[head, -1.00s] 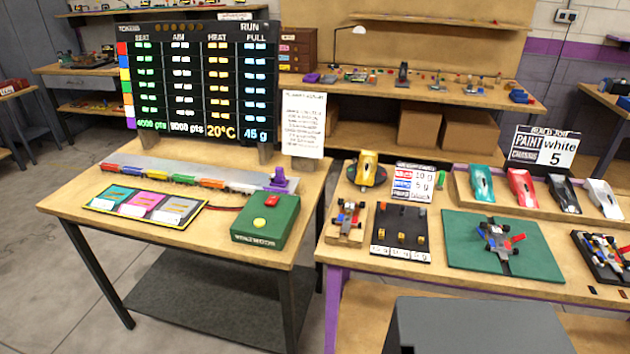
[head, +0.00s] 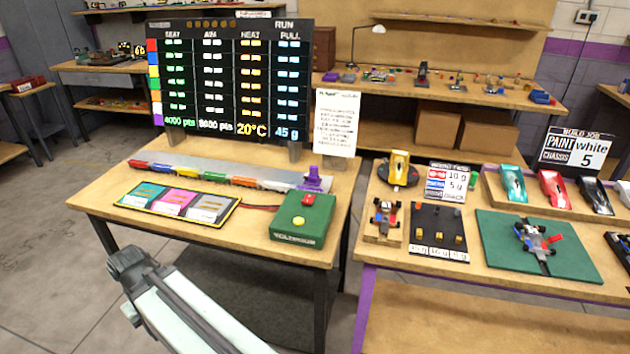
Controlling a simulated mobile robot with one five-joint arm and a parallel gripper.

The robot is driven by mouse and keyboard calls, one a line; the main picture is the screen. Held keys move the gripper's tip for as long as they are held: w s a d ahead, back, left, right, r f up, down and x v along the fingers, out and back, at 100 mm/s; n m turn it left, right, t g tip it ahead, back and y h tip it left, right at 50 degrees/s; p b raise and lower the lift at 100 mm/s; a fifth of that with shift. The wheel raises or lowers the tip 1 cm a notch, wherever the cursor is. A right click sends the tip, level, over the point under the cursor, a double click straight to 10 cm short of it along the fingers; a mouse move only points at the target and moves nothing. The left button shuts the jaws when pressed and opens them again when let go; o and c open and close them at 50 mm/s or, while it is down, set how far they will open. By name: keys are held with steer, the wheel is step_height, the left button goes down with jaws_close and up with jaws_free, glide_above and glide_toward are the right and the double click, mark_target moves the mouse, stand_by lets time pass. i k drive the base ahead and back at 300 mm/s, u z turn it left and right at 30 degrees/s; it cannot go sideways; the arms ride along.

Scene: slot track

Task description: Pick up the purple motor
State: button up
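A purple piece (head: 313,180) stands upright at the right end of a row of coloured pieces on the left table, just behind a green box. It looks like the purple motor, but its details are too small to confirm. Part of my own arm, pale with a dark end, shows at the lower left in front of that table, well apart from the purple piece. I cannot make out my gripper's fingers in this view.
The left table (head: 110,199) carries the green box (head: 303,222) with red and yellow buttons, a tri-coloured mat (head: 178,203) and a scoreboard (head: 232,80). A second table at right holds car bodies, a green mat (head: 495,225) and a black tray (head: 425,222). A gap separates the tables.

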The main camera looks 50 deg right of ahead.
mark_target(312, 178)
steer(key=z, duration=0.05)
steer(key=i, duration=1)
steer(key=u, duration=0.05)
